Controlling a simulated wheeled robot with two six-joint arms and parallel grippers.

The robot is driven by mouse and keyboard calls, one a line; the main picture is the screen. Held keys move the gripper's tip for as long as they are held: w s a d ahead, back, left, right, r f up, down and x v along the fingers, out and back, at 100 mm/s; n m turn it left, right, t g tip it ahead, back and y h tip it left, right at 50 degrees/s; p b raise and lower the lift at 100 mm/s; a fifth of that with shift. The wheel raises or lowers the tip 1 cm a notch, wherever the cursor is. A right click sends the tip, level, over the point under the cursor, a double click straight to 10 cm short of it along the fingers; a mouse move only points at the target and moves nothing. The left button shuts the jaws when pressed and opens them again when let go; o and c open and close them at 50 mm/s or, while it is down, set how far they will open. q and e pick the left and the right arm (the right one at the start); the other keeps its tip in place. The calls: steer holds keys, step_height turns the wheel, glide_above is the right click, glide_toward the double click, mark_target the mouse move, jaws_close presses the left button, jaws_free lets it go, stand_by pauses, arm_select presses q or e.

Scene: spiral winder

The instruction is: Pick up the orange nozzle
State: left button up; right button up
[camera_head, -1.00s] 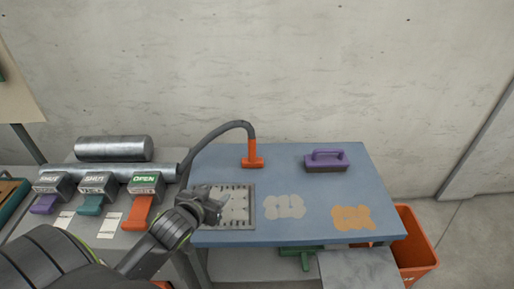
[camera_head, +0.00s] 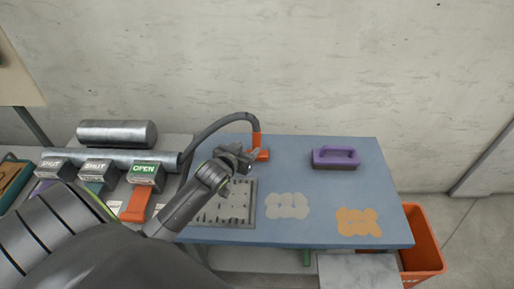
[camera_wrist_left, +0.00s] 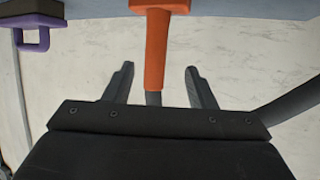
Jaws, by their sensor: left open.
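The orange nozzle (camera_head: 257,146) stands upright at the back of the blue table, on the end of a dark curved hose (camera_head: 222,121). My left gripper (camera_head: 249,156) is open and right at the nozzle, partly in front of it in the head view. In the left wrist view the nozzle (camera_wrist_left: 156,50) lies between the two spread fingers (camera_wrist_left: 157,82), with gaps on both sides. The hose runs on between the fingers below it. My right gripper is not in view.
A purple-handled brush (camera_head: 335,158) stands right of the nozzle on the blue table (camera_head: 310,225). A square plate (camera_head: 229,213), a grey patch (camera_head: 288,205) and an orange patch (camera_head: 358,222) lie nearer. Labelled levers (camera_head: 136,203) stand left; an orange bin (camera_head: 422,245) is at right.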

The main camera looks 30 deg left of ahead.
mark_target(255, 143)
arm_select(q)
steer(key=x, duration=0.3)
steer(key=shift+w+p, duration=0.35)
steer(key=shift+p, duration=0.05)
steer(key=x, duration=0.3)
steer(key=shift+d+p, duration=0.25)
steer(key=shift+p, duration=0.15)
steer(key=shift+w+a+f, duration=0.1)
steer(key=shift+w+f, duration=0.25)
steer(key=shift+w, duration=0.2)
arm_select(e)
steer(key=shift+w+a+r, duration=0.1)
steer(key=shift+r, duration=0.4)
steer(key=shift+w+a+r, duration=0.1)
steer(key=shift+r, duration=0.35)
arm_select(q)
steer(key=shift+c, duration=0.4)
jaws_close()
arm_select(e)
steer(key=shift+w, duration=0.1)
